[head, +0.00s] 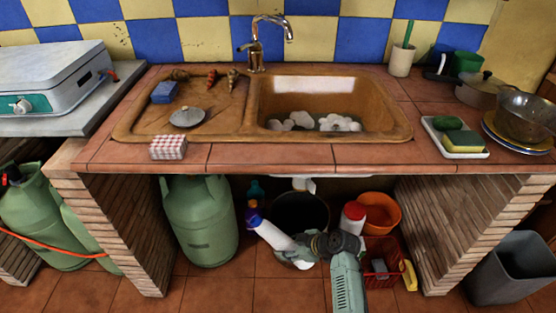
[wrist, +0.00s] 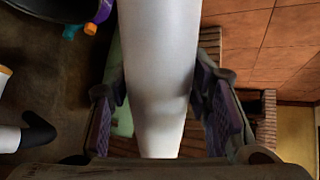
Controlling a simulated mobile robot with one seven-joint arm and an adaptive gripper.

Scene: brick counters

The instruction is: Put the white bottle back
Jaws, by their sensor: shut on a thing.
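The white bottle (head: 272,235) is tilted in the space under the sink counter, its upper end leaning left towards a blue and purple part. My gripper (head: 302,246) is shut on it near its lower right end. In the wrist view the white bottle (wrist: 158,50) runs between the two purple-padded fingers of my gripper (wrist: 162,100). Its far end is out of that view. I cannot tell whether the bottle touches the floor. Another white bottle with a red cap (head: 352,220) stands to the right, apart from my gripper.
A green gas cylinder (head: 200,222) stands left of the held bottle. A black bucket (head: 300,211) is behind it, with a teal bottle (head: 256,190) nearby. An orange bucket (head: 380,212) and red basket (head: 379,252) are at right. Brick walls flank the space; the counter edge (head: 270,157) is above.

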